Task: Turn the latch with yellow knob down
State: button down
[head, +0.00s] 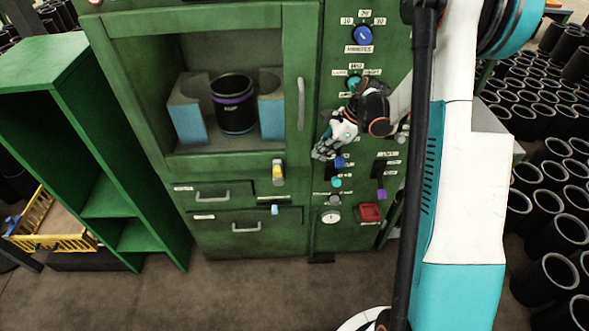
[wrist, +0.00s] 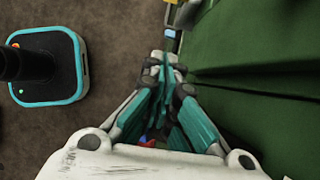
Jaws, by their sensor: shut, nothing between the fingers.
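The latch with the yellow knob (head: 278,170) is on the green cabinet front, below the glass door's lower right corner and right of the upper drawer. It looks roughly upright, yellow above and pale below. A bit of yellow (wrist: 171,3) shows at the top edge of the wrist view, probably this knob. My gripper (head: 323,153) is to the right of the latch and slightly higher, apart from it, in front of the control panel. In the wrist view my gripper (wrist: 164,66) has its fingers together with nothing between them.
A smaller latch with a light blue knob (head: 275,209) is below, by the lower drawer (head: 247,228). The door handle (head: 301,104) stands out above. Panel knobs and a red button (head: 370,212) are near my gripper. An open green shelf (head: 110,205) is at the left.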

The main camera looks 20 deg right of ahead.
aim_at(278, 171)
jog(key=w+a+f+b, duration=0.2)
jog(key=a+f+b, duration=0.1)
jog(key=a+f, duration=0.4)
jog(key=shift+w+a+f, duration=0.2)
jog(key=shift+a+f, duration=0.1)
jog(key=shift+a, duration=0.45)
jog(key=shift+w+a+r+b, duration=0.2)
jog(key=shift+a+r+b, duration=0.15)
jog(key=shift+a, duration=0.25)
jog(key=shift+d+f, duration=0.1)
